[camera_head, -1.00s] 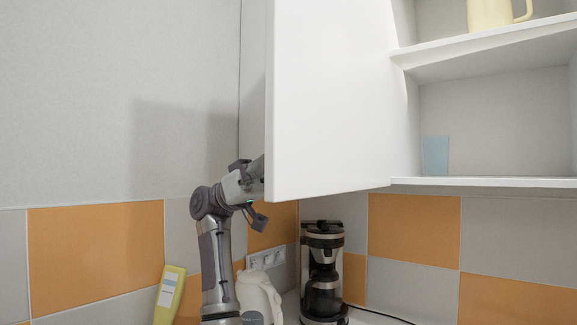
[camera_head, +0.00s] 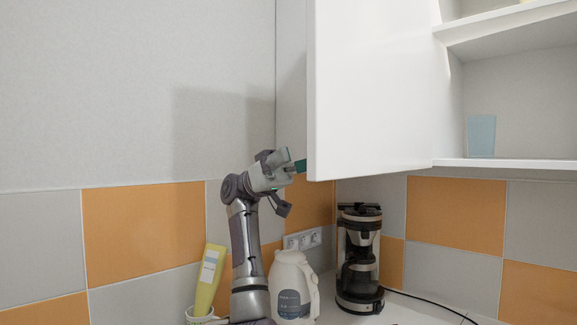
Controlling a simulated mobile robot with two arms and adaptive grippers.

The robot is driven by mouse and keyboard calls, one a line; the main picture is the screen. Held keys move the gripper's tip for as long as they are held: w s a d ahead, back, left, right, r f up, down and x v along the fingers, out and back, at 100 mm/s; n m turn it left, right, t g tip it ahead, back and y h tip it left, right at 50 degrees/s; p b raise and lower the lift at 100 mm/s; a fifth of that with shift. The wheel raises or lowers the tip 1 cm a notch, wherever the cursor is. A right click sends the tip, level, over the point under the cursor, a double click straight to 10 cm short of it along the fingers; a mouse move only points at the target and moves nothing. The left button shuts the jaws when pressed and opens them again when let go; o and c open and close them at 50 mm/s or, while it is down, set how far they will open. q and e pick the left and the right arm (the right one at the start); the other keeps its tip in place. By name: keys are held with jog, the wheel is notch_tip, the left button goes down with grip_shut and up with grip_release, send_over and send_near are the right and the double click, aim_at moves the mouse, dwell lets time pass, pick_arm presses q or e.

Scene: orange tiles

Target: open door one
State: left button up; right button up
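The white cabinet door (camera_head: 370,90) stands swung open at the left of the wall cabinet, and the cabinet's inside shows to its right. My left gripper (camera_head: 296,166) is at the door's lower left edge, on the side away from the cabinet's inside. Its fingers look spread. I cannot tell whether a fingertip touches the door edge. My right gripper is not in view.
The open cabinet has white shelves (camera_head: 515,163) and a light blue cup (camera_head: 481,135). A socket strip (camera_head: 303,239) is on the tiled wall.

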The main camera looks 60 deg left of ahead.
pick_arm(q)
jog(key=v, duration=0.7)
dwell(0.5)
